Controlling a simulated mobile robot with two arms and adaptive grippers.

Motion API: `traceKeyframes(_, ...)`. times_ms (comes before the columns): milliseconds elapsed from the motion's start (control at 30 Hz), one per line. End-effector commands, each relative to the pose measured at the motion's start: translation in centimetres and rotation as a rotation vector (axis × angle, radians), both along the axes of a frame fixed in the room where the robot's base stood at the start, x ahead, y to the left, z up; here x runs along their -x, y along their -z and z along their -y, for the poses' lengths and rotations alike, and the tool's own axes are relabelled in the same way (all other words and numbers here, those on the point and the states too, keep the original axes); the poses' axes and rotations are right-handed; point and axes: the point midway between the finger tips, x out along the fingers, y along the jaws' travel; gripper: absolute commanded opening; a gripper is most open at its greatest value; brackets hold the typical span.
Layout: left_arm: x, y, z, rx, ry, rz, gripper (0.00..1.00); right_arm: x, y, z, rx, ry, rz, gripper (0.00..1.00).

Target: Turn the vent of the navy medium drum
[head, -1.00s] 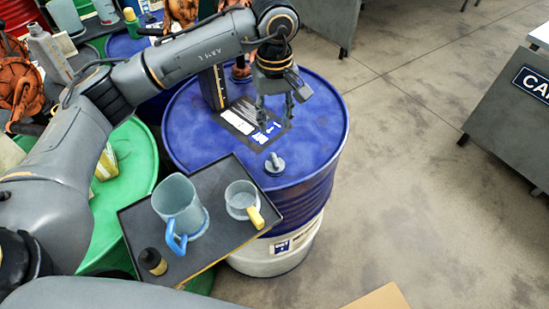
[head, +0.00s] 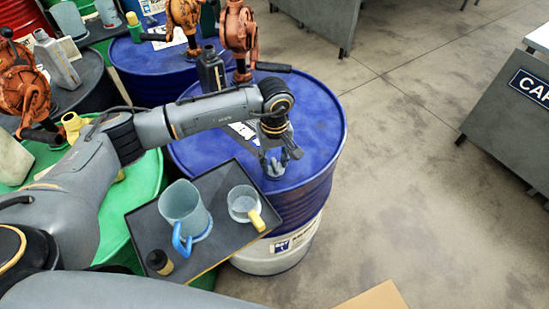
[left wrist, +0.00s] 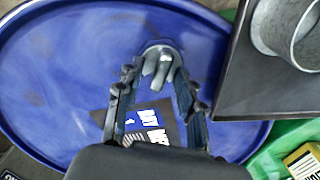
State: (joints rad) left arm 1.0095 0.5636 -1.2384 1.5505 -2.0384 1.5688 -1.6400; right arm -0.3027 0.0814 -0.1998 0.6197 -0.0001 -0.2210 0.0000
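The navy medium drum (head: 315,120) stands in the middle of the head view, its blue lid filling much of the left wrist view (left wrist: 60,60). Its grey vent, a small winged cap, shows in the left wrist view (left wrist: 157,66) near the lid's edge. My left gripper (head: 274,166) points down over the vent, which it mostly hides in the head view. In the left wrist view the fingers (left wrist: 155,80) stand apart, one on either side of the vent, with gaps visible. I cannot tell whether they touch it. My right gripper is not in view.
A dark tray (head: 215,255) with a blue-handled jug (head: 185,212), a yellow-handled cup (head: 243,203) and a small dark bottle (head: 159,262) sits close beside the vent. A dark can (head: 211,72) and orange pumps (head: 238,32) stand behind.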

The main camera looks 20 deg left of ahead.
Motion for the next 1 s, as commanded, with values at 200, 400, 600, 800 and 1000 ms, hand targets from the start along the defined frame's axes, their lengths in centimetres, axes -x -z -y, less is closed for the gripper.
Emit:
traceKeyframes(200, 0.0, 0.0, 0.0, 0.001, 0.0, -0.001, 0.21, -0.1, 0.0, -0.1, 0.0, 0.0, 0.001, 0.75)
traceKeyframes(400, 0.0, 0.0, 0.0, 0.001, 0.0, -0.001, 0.0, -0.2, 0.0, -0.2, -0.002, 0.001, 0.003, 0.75)
traceKeyframes(600, 0.0, 0.0, 0.0, 0.0, -0.01, 0.0, 0.0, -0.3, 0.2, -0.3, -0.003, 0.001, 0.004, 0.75)
traceKeyframes(800, 0.0, 0.2, 0.0, 0.001, -0.073, -0.001, 0.0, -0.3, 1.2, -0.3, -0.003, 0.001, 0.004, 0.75)
traceKeyframes(1000, 0.0, 0.4, 0.0, 0.002, -0.208, 0.001, 0.0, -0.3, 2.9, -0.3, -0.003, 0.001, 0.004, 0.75)
